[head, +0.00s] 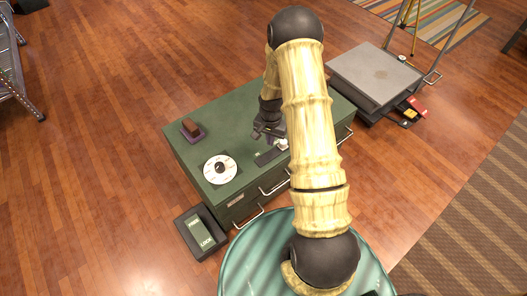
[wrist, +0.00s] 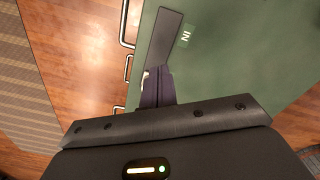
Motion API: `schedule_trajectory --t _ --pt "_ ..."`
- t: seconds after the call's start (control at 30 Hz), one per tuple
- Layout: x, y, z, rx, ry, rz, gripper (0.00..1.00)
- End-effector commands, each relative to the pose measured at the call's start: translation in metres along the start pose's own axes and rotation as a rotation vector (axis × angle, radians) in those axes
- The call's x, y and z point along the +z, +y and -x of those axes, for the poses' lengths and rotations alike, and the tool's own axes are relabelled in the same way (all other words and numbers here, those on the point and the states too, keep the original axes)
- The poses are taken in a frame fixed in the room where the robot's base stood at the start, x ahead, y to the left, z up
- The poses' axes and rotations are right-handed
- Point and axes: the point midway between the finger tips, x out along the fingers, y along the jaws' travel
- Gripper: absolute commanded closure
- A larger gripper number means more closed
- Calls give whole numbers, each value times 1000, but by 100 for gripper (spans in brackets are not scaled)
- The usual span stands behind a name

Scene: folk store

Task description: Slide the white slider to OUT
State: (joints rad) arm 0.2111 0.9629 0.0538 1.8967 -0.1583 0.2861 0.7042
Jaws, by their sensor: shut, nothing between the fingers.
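The white slider (head: 283,144) shows at the right end of a dark track (head: 267,157) on top of the green cabinet. Part of my arm hides what lies just right of it. In the wrist view, the track (wrist: 164,40) runs up from my fingers, with the IN label (wrist: 186,35) beside its far part. A small white piece, likely the slider (wrist: 145,74), peeks out at the left of my fingertips. My gripper (wrist: 156,72) is shut and empty, over the track close to the slider; contact cannot be told. No OUT label is visible.
The green cabinet top (head: 225,120) also holds a white dial (head: 220,169) and a brown block on a dark base (head: 192,128). Handles (head: 275,186) stick out at its front. A FREE/LOCK pedal box (head: 200,233) stands front left, and a grey platform (head: 375,75) behind right.

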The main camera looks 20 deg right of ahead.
Motion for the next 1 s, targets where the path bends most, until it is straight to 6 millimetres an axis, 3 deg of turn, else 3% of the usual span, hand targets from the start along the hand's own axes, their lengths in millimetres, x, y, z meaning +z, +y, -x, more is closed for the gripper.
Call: schedule_trajectory --t 0.23,0.83,1.0 --pt "0 0 23 0 0 -1 100" --pt "0 0 23 0 0 0 100" --pt "4 -2 40 -6 12 32 100"
